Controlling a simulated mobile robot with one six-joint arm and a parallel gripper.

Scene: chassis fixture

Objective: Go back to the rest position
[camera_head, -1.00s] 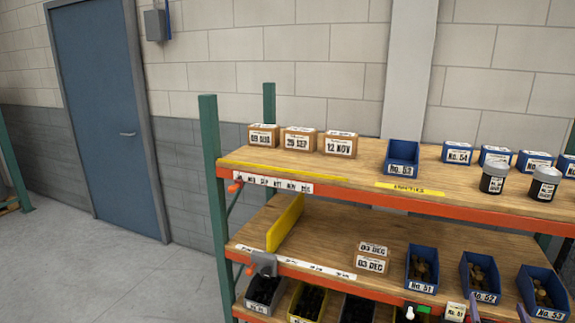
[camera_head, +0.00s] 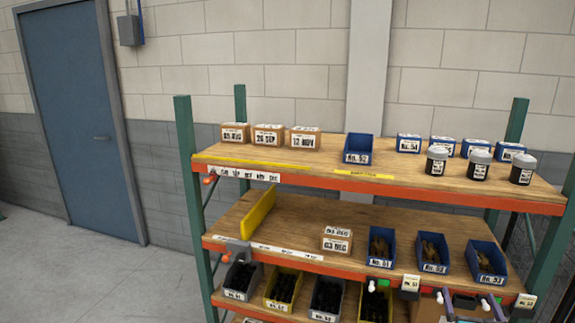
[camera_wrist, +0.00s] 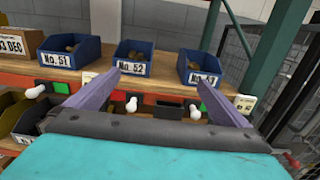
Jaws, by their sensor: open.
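My gripper (camera_wrist: 157,77) shows in the wrist view as two purple fingers spread wide apart with nothing between them. It points toward the front edge of the shelf, below the blue bins No. 52 (camera_wrist: 133,70) and No. 53 (camera_wrist: 198,78). In the head view my gripper (camera_head: 470,301) is at the lower right, in front of the rack's lower part. Most of my arm is out of the head view.
The rack (camera_head: 330,181) has orange beams and green posts. Its upper shelf holds dated cartons (camera_head: 268,135), an empty blue bin (camera_head: 358,151) and grey-lidded jars (camera_head: 437,161). A yellow divider (camera_head: 257,213) stands on the middle shelf. Open floor (camera_head: 80,270) lies left, before a blue door (camera_head: 82,120).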

